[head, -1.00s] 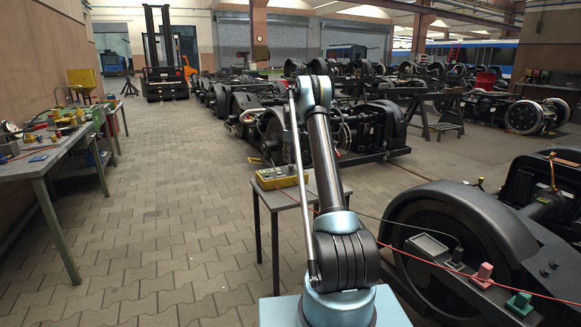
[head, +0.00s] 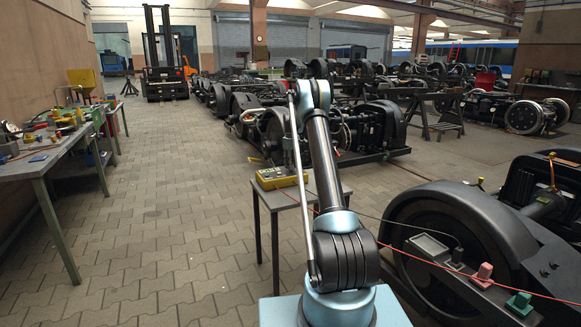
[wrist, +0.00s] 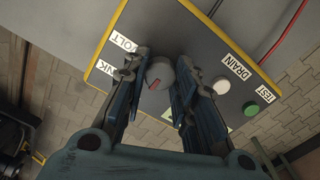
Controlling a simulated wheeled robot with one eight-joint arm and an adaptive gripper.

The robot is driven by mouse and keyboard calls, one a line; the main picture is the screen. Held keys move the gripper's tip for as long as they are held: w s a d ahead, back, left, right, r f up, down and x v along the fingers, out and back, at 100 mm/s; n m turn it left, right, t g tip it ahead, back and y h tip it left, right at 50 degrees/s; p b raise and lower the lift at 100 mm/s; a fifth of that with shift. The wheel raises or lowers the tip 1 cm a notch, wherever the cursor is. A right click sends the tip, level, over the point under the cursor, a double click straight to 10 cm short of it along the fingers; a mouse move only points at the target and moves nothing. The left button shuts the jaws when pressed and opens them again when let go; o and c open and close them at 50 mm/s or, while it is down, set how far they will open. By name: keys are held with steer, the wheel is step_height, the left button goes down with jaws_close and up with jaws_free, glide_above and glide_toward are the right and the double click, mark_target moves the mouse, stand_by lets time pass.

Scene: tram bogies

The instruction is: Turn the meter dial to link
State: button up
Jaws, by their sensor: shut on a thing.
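The meter is a grey-topped box with a yellow edge (wrist: 97,58). It also shows in the head view as a small yellow box (head: 268,182) on the small table. Its round grey dial (wrist: 159,74) has a red mark that points toward the lower left in the wrist view. The VOLT label (wrist: 124,41) is up and left of the dial, and a partly cut-off label ending in NK (wrist: 103,74) is lower left. My gripper (wrist: 162,68) is shut on the dial, one finger on each side. The fingers hide part of the panel.
A white button (wrist: 221,86) and a green button (wrist: 250,109) sit right of the dial, by the DRAIN (wrist: 235,66) and TEST labels. A red cable (wrist: 288,30) runs nearby. A bogie wheel (head: 440,250) stands right of the small table (head: 310,193); paved floor lies left.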

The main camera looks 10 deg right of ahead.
steer(key=shift+m, duration=0.4)
steer(key=m, duration=0.3)
steer(key=shift+m, duration=2.5)
steer(key=o, duration=1.1)
steer(key=shift+c, duration=0.2)
step_height(320, 180, up, 12)
